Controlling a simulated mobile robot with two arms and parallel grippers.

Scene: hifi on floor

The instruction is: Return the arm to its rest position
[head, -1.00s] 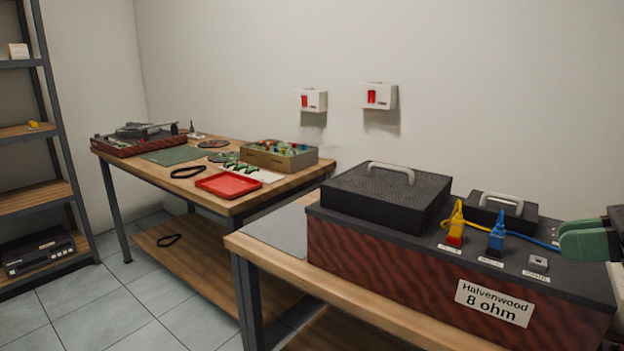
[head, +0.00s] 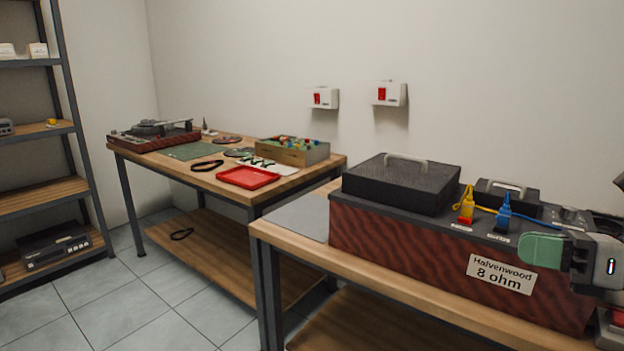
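My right gripper (head: 541,250) is at the right edge of the head view, with green finger pads pointing left. It shows in front of the right end of the dark red wood-grain amplifier labelled "Halvenwood 8 ohm" (head: 400,242). The pads overlap in the picture, so I cannot tell whether they are apart, and I see nothing held in them. Part of the amplifier's top is hidden behind the gripper. A yellow plug (head: 467,205) and a blue plug (head: 502,215) stand upright on the amplifier. My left gripper is not in view.
A second bench (head: 240,192) behind holds a turntable (head: 155,136), a red tray (head: 248,178) and a wooden parts box (head: 292,151). Shelves (head: 45,190) stand left. Floor is clear at lower left.

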